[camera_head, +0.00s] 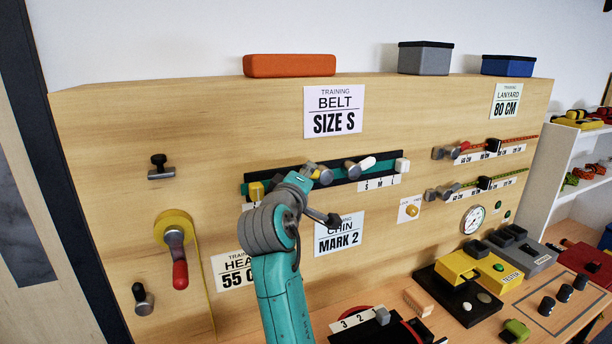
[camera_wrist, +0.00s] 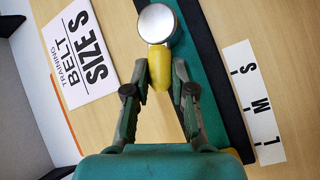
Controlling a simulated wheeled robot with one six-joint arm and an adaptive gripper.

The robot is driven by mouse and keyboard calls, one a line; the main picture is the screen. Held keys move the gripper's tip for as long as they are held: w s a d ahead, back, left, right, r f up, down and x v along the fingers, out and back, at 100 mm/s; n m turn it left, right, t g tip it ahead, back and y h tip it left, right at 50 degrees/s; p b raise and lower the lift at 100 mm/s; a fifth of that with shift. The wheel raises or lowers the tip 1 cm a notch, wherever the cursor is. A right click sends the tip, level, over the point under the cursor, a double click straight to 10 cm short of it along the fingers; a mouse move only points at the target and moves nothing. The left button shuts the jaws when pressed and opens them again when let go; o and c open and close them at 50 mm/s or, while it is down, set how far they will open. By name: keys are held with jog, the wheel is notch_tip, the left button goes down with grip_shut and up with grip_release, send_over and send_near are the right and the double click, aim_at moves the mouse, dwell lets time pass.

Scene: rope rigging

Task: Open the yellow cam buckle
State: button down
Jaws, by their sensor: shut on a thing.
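The yellow cam buckle (camera_head: 311,167) sits on the teal belt strap on the upright wooden board, below the belt size sign. In the wrist view its yellow lever (camera_wrist: 160,72) lies between my fingertips, with a round silver metal part (camera_wrist: 157,23) just beyond it. My gripper (camera_wrist: 161,84) is shut on the yellow lever, one finger on each side. In the head view my gripper (camera_head: 306,174) is at the buckle and partly hides it. The teal strap (camera_wrist: 210,62) runs on a black backing beside the buckle.
A grey cylinder with a white lever (camera_head: 366,163) is to the right on the same strap. An S, M, L scale (camera_wrist: 254,102) lies beside the strap. A yellow block (camera_head: 256,190) is at the strap's left end.

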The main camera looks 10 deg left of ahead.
aim_at(315, 175)
jog(key=shift+w+d+r+m+g, duration=0.15)
jog(key=shift+d+r+m+g, duration=0.1)
jog(key=shift+r+m+g, duration=0.6)
jog(key=m+g, duration=0.1)
jog(key=w+d+r+m+g+y, duration=0.1)
jog(key=m, duration=0.1)
jog(key=shift+d+r+g+y, duration=0.15)
jog(key=shift+r+g+y, duration=0.05)
jog(key=shift+g+y, duration=0.15)
jog(key=shift+w+d+r+m+g+y, duration=0.3)
jog(key=shift+d+m+g+y, duration=0.25)
jog(key=shift+m, duration=0.3)
jog(key=shift+w+d+r+m+g+y, duration=0.1)
jog(key=shift+w+d+m+g+y, duration=0.2)
jog(key=shift+m+g+y, duration=0.25)
jog(key=shift+w+d+r+m+g+y, duration=0.15)
jog(key=shift+d+m+g+y, duration=0.25)
jog(key=shift+g, duration=0.2)
jog(key=shift+f, duration=0.15)
jog(key=c, duration=1)
grip_release()
jog(key=shift+c, duration=0.2)
jog(key=shift+o, duration=0.3)
